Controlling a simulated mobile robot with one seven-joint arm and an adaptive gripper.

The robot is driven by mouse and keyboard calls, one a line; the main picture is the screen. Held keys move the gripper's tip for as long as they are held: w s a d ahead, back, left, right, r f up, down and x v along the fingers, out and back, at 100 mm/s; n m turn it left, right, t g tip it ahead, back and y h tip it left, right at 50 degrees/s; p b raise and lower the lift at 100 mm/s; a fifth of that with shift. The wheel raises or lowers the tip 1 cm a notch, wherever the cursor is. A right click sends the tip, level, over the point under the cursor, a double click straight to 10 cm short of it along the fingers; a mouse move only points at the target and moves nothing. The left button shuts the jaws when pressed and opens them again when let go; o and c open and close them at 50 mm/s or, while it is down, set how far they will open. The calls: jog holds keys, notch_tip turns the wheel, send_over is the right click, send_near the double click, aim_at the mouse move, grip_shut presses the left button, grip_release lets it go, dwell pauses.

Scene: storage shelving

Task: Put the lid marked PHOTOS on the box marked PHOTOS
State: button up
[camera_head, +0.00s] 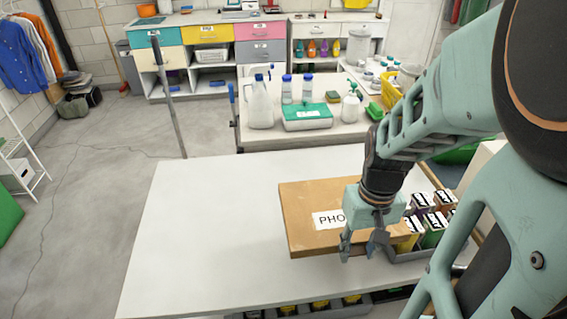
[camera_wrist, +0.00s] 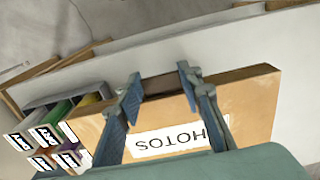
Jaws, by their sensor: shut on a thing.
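The cardboard lid (camera_head: 303,196) is a flat brown slab over the white table in the head view. Its white label starts with "PHO"; the rest is hidden by my gripper. In the wrist view the lid (camera_wrist: 248,104) shows its label upside down, reading "HOTOS" where visible. My gripper (camera_head: 360,250) is at the lid's near side, and in the wrist view its fingers (camera_wrist: 160,86) are shut on the lid, one on each side of a dark brown part. I cannot tell whether the lid touches the table. No separate box marked PHOTOS can be made out.
A grey tray (camera_head: 408,254) with several labelled small packs (camera_head: 433,229) lies right of the lid, close to it. The white table (camera_head: 205,225) is bare on the left. Bottles and a green-lidded container (camera_head: 306,115) stand on another table behind.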

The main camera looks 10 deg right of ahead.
aim_at(327, 228)
jog(key=w+a+f, duration=0.1)
jog(key=w, duration=0.1)
jog(key=w+a+f, duration=0.1)
jog(key=w+a, duration=0.1)
jog(key=w+a+f, duration=0.1)
jog(key=w+f, duration=0.1)
jog(key=w, duration=0.1)
jog(key=shift+a, duration=0.4)
jog(key=w+f, duration=0.1)
jog(key=w+a+f, duration=0.1)
jog(key=f, duration=0.1)
jog(key=w+a+f, duration=0.1)
jog(key=shift+w+f, duration=0.25)
jog(key=shift+f, duration=0.1)
jog(key=shift+w+a+f, duration=0.2)
jog(key=shift+f, duration=1.7)
jog(key=shift+f, duration=0.2)
jog(key=o, duration=1.2)
jog(key=shift+r, duration=0.1)
jog(key=shift+c, duration=0.2)
jog(key=shift+r, duration=0.1)
